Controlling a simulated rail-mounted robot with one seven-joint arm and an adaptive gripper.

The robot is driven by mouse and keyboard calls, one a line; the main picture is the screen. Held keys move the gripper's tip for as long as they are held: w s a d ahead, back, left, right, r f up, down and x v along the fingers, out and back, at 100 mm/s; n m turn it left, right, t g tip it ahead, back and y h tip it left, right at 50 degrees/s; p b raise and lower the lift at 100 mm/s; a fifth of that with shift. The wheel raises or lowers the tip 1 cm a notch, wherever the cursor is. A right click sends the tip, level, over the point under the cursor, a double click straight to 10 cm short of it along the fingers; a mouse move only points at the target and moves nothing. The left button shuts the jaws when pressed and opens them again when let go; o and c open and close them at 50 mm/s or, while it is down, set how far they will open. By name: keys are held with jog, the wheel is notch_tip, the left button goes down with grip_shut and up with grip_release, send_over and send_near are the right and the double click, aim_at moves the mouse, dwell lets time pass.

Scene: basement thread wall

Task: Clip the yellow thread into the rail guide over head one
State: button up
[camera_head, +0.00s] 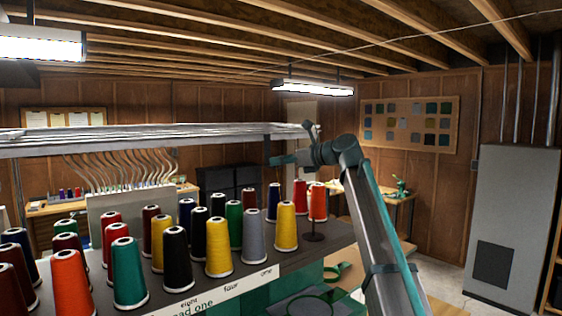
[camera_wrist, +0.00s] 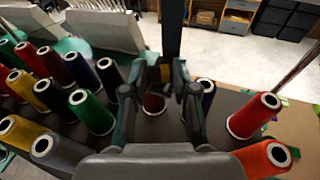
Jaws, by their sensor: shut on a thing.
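My gripper (camera_head: 280,160) is at the right end of the long pale rail (camera_head: 130,138), pointing left, just below rail height. In the wrist view its fingers (camera_wrist: 163,72) are closed on a small brownish-yellow piece, which I take for the yellow thread's end; the strand itself is too thin to make out. A dark upright (camera_wrist: 172,28) stands just beyond the fingertips. It also shows beside the gripper under the rail (camera_head: 268,148). I cannot make out the rail guide's clip. Yellow cones (camera_head: 219,248) stand on the dark shelf, one (camera_head: 286,227) near its right end.
Many coloured thread cones crowd the shelf (camera_head: 255,285) below my gripper, with a grey one (camera_head: 253,236) and red ones (camera_wrist: 255,116) close by. The label "ad one" (camera_head: 195,305) is on the shelf front. A grey cabinet (camera_head: 512,215) stands at the right wall.

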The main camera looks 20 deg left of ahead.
jog(key=shift+f, duration=0.15)
jog(key=o, duration=0.8)
jog(key=shift+d, duration=0.1)
